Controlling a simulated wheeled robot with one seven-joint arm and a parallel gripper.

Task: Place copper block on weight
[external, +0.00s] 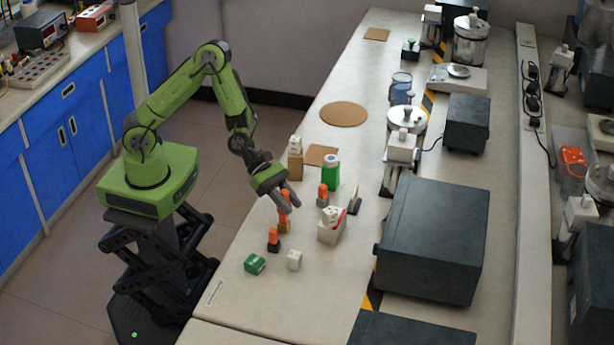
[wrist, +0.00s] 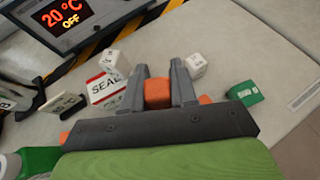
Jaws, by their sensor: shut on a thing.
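My gripper (external: 287,202) is shut on an orange piece (external: 284,207), which shows as an orange square top between the fingers in the wrist view (wrist: 157,92). A brass-coloured base (external: 285,227) is directly below the piece; I cannot tell whether they are joined or only touching. Two other orange-topped pieces stand on the bench: one with a dark base (external: 273,240) at the front left, one with a grey base (external: 322,195) at the back right. No label shows which is the copper block or the weight. Orange bits at my gripper's edges in the wrist view are mostly hidden.
A white box with a red stripe (external: 331,230) and white cube on top stands right of my gripper. A green block (external: 255,263) and white cube (external: 294,260) lie in front. A tall green box (external: 330,174) and tan block (external: 295,166) stand behind. A large dark unit (external: 432,240) is at right.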

